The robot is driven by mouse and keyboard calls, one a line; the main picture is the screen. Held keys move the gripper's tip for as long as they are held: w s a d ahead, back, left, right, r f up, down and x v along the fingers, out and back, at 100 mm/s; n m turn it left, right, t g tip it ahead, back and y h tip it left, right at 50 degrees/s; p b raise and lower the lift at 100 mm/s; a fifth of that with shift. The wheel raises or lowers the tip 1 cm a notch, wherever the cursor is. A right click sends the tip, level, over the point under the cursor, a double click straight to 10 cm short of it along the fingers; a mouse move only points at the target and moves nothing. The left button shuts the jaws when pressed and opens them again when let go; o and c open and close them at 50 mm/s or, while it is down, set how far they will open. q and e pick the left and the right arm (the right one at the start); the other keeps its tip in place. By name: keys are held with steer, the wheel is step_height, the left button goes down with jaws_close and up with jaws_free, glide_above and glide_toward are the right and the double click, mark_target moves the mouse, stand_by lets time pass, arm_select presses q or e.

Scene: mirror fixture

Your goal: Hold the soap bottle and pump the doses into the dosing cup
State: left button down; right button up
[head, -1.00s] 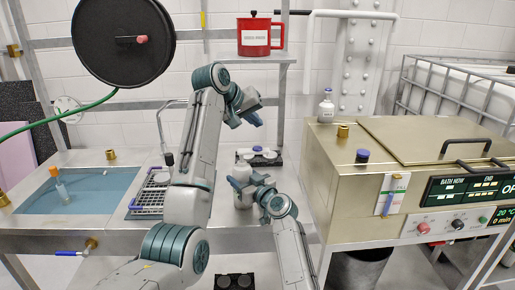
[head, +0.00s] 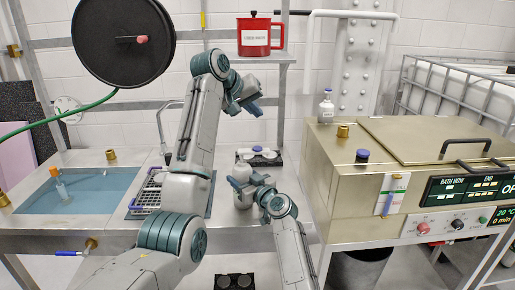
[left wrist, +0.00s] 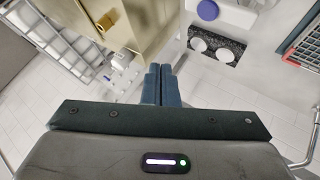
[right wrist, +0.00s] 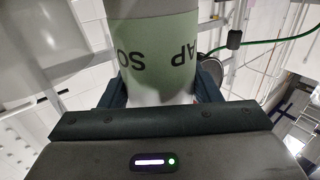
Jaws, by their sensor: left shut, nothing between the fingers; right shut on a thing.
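My left gripper (head: 249,108) is shut and empty, raised above the bottle. Its closed fingers (left wrist: 158,84) also show in the left wrist view. A black tray (left wrist: 237,58) there holds two white round pieces. I cannot tell which item is the dosing cup.
A red lidded mug (head: 255,50) sits on a shelf above. A wire rack (head: 147,190) and a blue basin (head: 100,185) lie at left. A black reel (head: 105,55) hangs upper left.

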mark_target(259, 147)
arm_select(q)
steer(key=shift+f, duration=4)
steer(key=shift+f, duration=0.15)
steer(key=shift+f, duration=0.25)
steer(key=shift+f, duration=1.1)
steer(key=shift+r, duration=1.45)
steer(key=shift+r, duration=0.15)
steer(key=shift+r, duration=2.4)
